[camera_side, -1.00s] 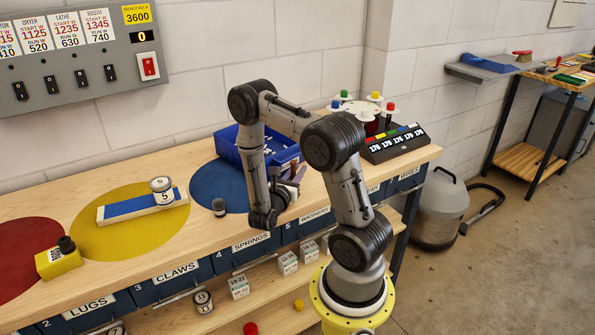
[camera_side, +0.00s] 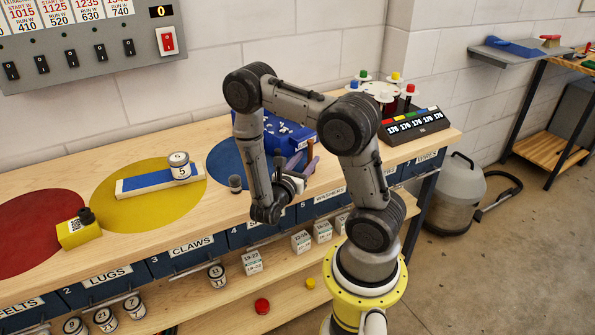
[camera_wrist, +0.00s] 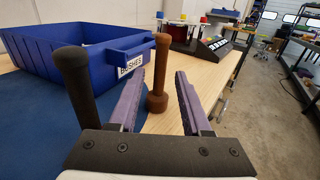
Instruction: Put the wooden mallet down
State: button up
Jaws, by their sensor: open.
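The wooden mallet (camera_wrist: 158,72) stands upright on the bench in the wrist view, its brown handle up and its wider end down. It shows between the two purple fingers of my gripper (camera_wrist: 157,76) and beyond them. The fingers are apart, with a visible gap to the mallet on the right. Whether the left finger touches it, I cannot tell. In the side view, my gripper (camera_side: 294,164) is low over the bench in front of the blue bin, and the arm and fingers make the mallet hard to pick out.
The blue bin (camera_wrist: 40,45) stands close behind on the left. A black handle-like thing (camera_wrist: 75,85) rises near the left finger. A small dark peg (camera_side: 235,184) stands on the blue circle. The number block (camera_side: 415,124) is farther right, with bare wood between.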

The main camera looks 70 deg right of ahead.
jog(key=a, duration=0.3)
jog(key=w+a, duration=0.1)
jog(key=a, duration=0.1)
jog(key=shift+a, duration=0.25)
jog(key=shift+s+a+r+m+g, duration=0.15)
jog(key=shift+r+m+g, duration=0.15)
jog(key=shift+r+m, duration=0.1)
jog(key=s+a+r+m+t+y, duration=0.2)
jog(key=a+r+m+t+y, duration=0.2)
jog(key=a+r+m+y, duration=0.3)
jog(key=s+a+r+m+t+y, duration=0.2)
jog(key=a+r+m+t+y, duration=0.3)
jog(key=a, duration=1)
notch_tip(320, 180, up, 4)
jog(key=m+y, duration=0.3)
jog(key=y, duration=0.2)
jog(key=shift+s+r+y, duration=0.2)
jog(key=shift+s+y, duration=0.1)
jog(key=shift+y, duration=0.1)
